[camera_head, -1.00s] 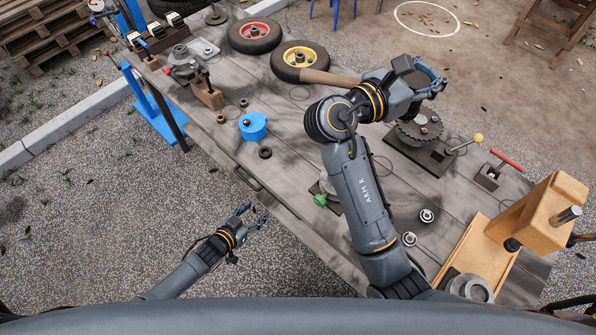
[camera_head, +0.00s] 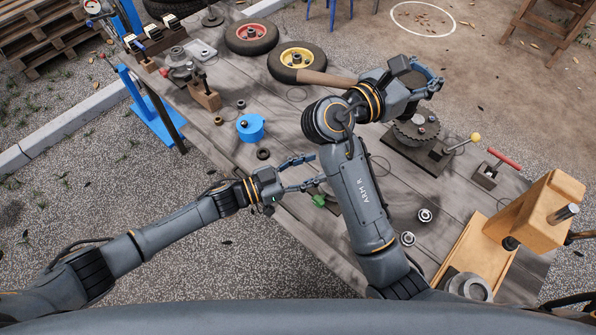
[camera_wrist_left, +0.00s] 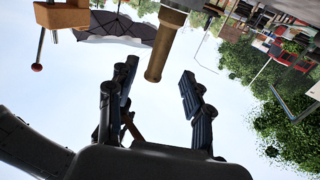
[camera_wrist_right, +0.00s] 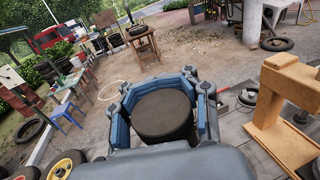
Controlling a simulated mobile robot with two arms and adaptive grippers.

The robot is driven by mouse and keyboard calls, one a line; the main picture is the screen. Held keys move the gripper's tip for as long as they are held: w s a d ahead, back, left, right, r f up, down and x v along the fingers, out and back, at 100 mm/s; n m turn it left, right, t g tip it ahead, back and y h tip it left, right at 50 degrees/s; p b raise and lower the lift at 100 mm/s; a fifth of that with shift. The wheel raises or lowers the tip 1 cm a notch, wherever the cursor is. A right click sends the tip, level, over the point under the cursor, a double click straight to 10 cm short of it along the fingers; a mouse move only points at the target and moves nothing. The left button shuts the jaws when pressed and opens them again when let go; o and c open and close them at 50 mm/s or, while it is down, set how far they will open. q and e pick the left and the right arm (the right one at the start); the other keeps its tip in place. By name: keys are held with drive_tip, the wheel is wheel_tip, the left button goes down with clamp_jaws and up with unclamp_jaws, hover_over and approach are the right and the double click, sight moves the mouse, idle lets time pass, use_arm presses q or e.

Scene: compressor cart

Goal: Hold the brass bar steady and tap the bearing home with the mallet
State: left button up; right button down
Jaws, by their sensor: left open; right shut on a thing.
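My right gripper (camera_head: 425,82) is above the far right of the bench, shut on the mallet. A round dark face (camera_wrist_right: 163,113), apparently the mallet's head, fills its fingers in the right wrist view. The wooden handle (camera_head: 327,79) sticks out left of my right arm. My left gripper (camera_head: 303,173) is open and empty over the bench's near edge. A brown cylinder (camera_wrist_left: 163,50) lies beyond its fingers in the left wrist view; I cannot tell whether it is the handle or the brass bar. Ring-shaped bearings (camera_head: 425,215) lie at the near right. The toothed fixture (camera_head: 415,132) is below my right gripper.
A wooden press-like frame (camera_head: 540,212) stands at the right, by a tray (camera_head: 452,262). A blue pot (camera_head: 251,127) and two wheels (camera_head: 299,62) stand left of my right arm. A red-handled tool (camera_head: 505,160) is at the right. A green-ended item (camera_head: 319,200) lies near my left gripper.

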use_arm(q)
drive_tip(key=x, duration=0.8)
drive_tip(key=shift+w+d, duration=0.1)
drive_tip(key=shift+c, duration=0.5)
clamp_jaws()
use_arm(e)
drive_tip(key=w+a+f+n+t+y, duration=0.3)
drive_tip(key=a+f+n+t+y, duration=0.2)
drive_tip(key=a, duration=0.5)
drive_tip(key=shift+f+y, duration=0.3)
drive_tip(key=shift+f, duration=0.4)
drive_tip(key=shift+w, duration=0.1)
